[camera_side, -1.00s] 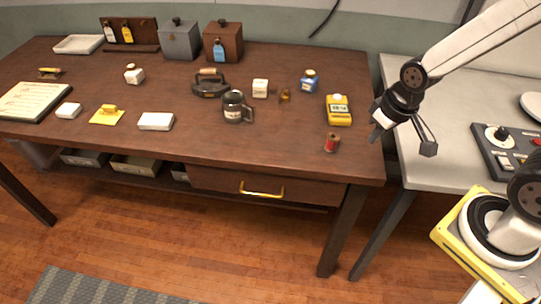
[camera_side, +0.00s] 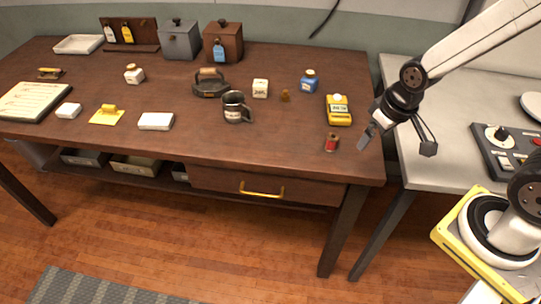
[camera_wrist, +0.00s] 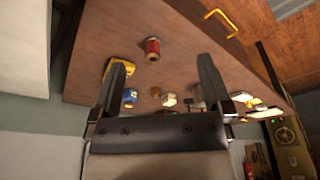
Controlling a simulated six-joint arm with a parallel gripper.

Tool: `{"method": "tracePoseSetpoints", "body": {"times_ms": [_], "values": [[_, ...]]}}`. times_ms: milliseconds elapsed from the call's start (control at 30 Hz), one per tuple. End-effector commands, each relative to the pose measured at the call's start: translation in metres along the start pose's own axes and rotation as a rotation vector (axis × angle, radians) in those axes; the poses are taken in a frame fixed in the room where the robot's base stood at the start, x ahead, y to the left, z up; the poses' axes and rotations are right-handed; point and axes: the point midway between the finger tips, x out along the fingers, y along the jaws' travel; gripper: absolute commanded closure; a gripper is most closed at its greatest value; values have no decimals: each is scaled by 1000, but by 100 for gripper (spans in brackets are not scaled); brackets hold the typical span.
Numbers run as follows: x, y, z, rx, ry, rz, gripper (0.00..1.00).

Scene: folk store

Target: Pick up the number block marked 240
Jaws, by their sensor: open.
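My gripper (camera_side: 397,143) is open and empty, in the air by the table's right edge, well to the right of the cube. In the wrist view my gripper (camera_wrist: 165,85) has its two dark fingers spread apart.
A red spool (camera_side: 331,142) and a yellow meter (camera_side: 339,110) lie nearest my gripper.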

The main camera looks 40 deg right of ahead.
Motion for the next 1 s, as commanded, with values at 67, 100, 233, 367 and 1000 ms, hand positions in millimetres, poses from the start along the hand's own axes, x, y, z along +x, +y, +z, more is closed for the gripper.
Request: {"method": "tracePoseSetpoints", "body": {"times_ms": [67,100,233,367,1000], "values": [[0,0,0,0,0,0,0],[0,0,0,0,0,0,0],[0,0,-1,-6,0,1,0],[2,1,-9,-48,-1,9,0],[45,16,-164,-876,-55,230,0]]}}
